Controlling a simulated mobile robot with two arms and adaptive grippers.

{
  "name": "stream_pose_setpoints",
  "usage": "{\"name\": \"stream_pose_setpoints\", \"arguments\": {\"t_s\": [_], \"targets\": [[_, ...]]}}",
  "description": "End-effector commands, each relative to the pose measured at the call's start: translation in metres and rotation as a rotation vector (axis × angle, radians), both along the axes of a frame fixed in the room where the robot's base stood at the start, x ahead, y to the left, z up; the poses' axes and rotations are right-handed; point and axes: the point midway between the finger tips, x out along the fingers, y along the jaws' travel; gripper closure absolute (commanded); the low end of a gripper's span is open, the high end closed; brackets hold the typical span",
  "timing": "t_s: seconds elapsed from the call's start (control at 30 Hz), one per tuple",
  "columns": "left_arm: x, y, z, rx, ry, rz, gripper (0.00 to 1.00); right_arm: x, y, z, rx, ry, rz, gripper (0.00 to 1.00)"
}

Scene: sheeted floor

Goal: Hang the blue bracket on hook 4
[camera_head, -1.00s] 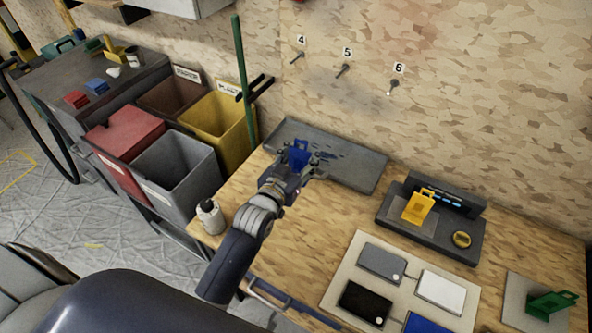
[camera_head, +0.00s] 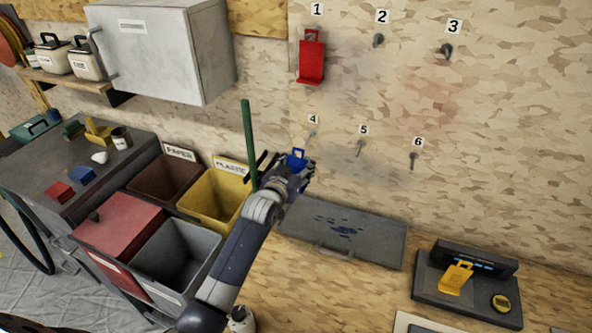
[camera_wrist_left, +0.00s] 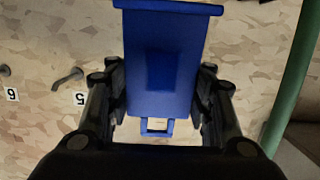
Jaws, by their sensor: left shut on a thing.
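The blue bracket (camera_head: 296,160) is held up in front of the wall, just below hook 4 (camera_head: 312,134) in the head view. My left gripper (camera_head: 301,172) is shut on it. In the left wrist view the bracket (camera_wrist_left: 162,65) fills the middle between the two fingers of the gripper (camera_wrist_left: 160,110), with its small loop handle toward the wrist. Hook 4 does not show in the wrist view; the bracket may cover it. Whether the bracket touches the wall or hook cannot be told. My right gripper is not in view.
A red bracket (camera_head: 311,58) hangs on hook 1. Hooks 5 (camera_head: 360,148) and 6 (camera_head: 413,160) are bare to the right. A green pole (camera_head: 249,145) stands close left of my gripper. A grey tray (camera_head: 380,245) lies below; a yellow bracket (camera_head: 456,278) sits on a dark stand.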

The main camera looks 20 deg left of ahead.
Motion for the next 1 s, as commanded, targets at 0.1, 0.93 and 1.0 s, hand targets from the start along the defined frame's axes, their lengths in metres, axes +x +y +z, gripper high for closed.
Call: {"name": "stream_pose_setpoints", "arguments": {"t_s": [0.1, 0.93, 1.0], "targets": [[0.008, 0.0, -0.002, 0.0, -0.003, 0.0, 0.88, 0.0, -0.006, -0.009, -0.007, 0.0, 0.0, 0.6], [0.057, -0.002, -0.006, 0.0, -0.004, 0.0, 0.88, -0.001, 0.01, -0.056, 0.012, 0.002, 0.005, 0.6], [0.062, -0.002, -0.006, 0.0, -0.004, 0.0, 0.88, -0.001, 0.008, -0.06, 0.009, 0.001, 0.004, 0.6]]}}
